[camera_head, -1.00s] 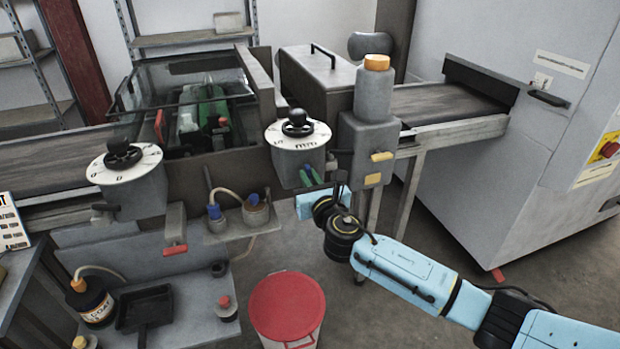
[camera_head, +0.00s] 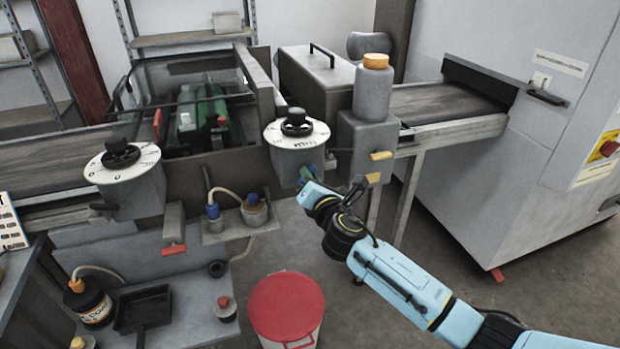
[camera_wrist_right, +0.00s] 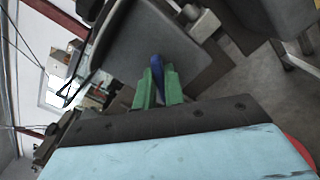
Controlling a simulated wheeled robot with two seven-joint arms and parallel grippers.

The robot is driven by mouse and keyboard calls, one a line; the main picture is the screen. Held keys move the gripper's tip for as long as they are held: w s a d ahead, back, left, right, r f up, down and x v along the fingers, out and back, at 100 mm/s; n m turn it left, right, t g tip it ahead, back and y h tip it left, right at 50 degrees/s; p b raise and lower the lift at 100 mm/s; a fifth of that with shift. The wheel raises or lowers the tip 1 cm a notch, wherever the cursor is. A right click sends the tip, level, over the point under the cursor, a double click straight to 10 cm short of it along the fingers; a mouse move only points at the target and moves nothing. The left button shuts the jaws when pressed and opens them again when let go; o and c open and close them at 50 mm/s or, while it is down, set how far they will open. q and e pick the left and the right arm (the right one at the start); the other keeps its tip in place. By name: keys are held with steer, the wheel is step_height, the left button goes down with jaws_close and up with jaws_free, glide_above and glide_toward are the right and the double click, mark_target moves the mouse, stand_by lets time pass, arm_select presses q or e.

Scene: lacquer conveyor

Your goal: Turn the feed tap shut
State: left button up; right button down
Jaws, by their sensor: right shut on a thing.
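My right gripper (camera_head: 308,174) reaches in from the lower right to the underside of the right grey dial housing (camera_head: 298,162). In the right wrist view its two green fingers (camera_wrist_right: 158,88) are shut on a narrow blue handle (camera_wrist_right: 157,65), which looks like the feed tap's lever. The handle stands between the fingers in front of a grey housing face (camera_wrist_right: 150,45). In the head view the gripper mostly covers the handle, so its angle is hard to tell there. My left gripper is not in view.
A grey column with an orange cap (camera_head: 376,61) and a yellow lever (camera_head: 381,156) stands just right of the gripper. A small shelf with capped pots (camera_head: 228,236) is to the left. A red-lidded bin (camera_head: 287,306) stands below on the floor.

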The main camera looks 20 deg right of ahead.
steer(key=shift+d+f+m, duration=0.1)
steer(key=shift+f+m, duration=0.05)
steer(key=shift+m, duration=2.35)
steer(key=shift+f+m, duration=0.15)
steer(key=shift+m, duration=2.35)
steer(key=c, duration=1.5)
jaws_free()
steer(key=shift+s, duration=0.1)
